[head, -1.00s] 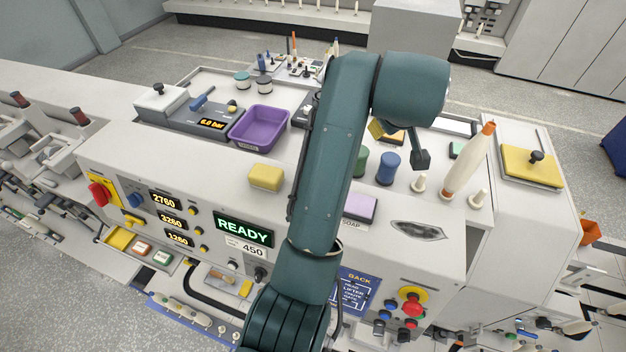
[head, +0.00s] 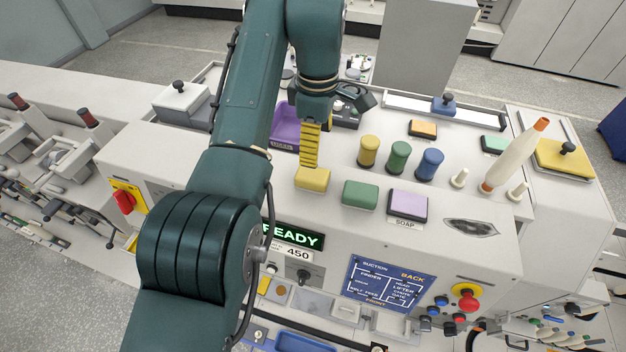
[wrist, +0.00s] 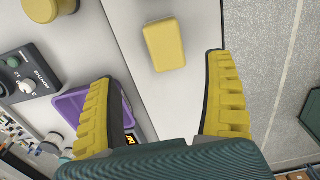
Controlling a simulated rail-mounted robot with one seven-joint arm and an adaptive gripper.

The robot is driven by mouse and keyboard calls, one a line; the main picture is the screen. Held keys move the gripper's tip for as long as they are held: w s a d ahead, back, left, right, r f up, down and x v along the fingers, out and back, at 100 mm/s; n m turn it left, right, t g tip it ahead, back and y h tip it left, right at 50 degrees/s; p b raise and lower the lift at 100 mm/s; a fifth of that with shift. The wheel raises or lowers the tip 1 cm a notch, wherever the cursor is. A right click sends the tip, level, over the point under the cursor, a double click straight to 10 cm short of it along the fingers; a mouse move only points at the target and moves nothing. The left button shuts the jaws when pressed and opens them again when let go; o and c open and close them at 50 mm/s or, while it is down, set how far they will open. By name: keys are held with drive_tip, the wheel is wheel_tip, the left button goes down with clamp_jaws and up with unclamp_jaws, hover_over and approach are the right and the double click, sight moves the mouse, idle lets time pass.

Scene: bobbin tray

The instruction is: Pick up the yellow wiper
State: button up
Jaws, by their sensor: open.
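The yellow wiper (head: 313,180) is a rounded yellow block lying on the white machine top, near its front edge. My gripper (head: 310,163) is just above and behind it in the head view, with its yellow ribbed fingers pointing down. In the wrist view the wiper (wrist: 164,45) lies ahead of the open fingertips (wrist: 160,66), between their lines and closer to the middle. The jaws are empty. The gap between fingertips and wiper is hard to judge.
A green block (head: 360,194) and a lilac soap block (head: 408,204) lie to the right. Yellow (head: 368,151), green (head: 398,157) and blue (head: 430,164) cylinders stand behind. A purple tray (head: 286,136) is behind the gripper, partly hidden. A white spindle (head: 513,158) stands farther right.

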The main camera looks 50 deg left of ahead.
sight(314, 174)
wheel_tip(314, 174, down, 5)
drive_tip(key=shift+r, duration=0.15)
drive_tip(key=shift+s+f+p, duration=0.2)
drive_tip(key=shift+f+p, duration=0.15)
drive_tip(key=shift+f, duration=1)
drive_tip(key=shift+s+f+p, duration=0.2)
drive_tip(key=shift+f+p, duration=0.15)
drive_tip(key=shift+f, duration=1)
drive_tip(key=c, duration=1.3)
